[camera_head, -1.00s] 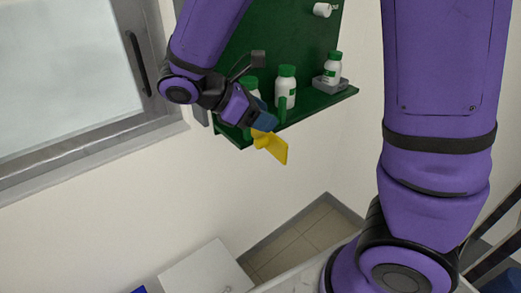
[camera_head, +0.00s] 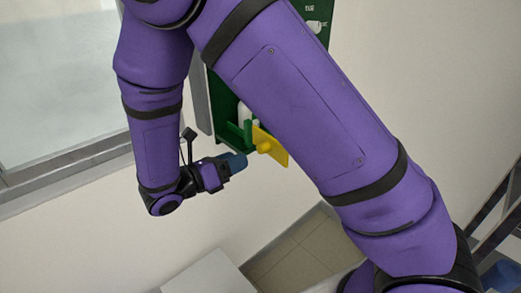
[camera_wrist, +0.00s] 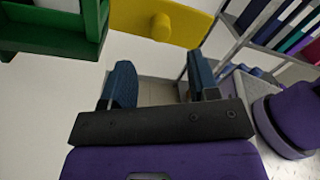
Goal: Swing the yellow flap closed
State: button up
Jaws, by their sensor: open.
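The yellow flap (camera_head: 275,149) hangs on the green wall rack (camera_head: 228,132) and stands out from it, with a round yellow knob on its face. In the wrist view the flap (camera_wrist: 180,17) is at the top, its knob pointing toward my gripper. My gripper (camera_head: 240,161) is just left of and slightly below the flap in the head view, apart from it. In the wrist view my gripper (camera_wrist: 160,82) has its two blue fingers spread with nothing between them. Part of the rack is hidden behind my arm.
A white bottle (camera_head: 243,112) stands on the rack behind the flap. A window frame (camera_head: 80,165) is at the left. The wrist view shows a shelf with binders (camera_wrist: 275,25) at the right. The wall below the rack is bare.

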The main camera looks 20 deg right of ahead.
aim_at(259, 150)
jog(key=x, duration=0.8)
jog(key=shift+d, duration=0.15)
jog(key=shift+c, duration=0.2)
grip_shut()
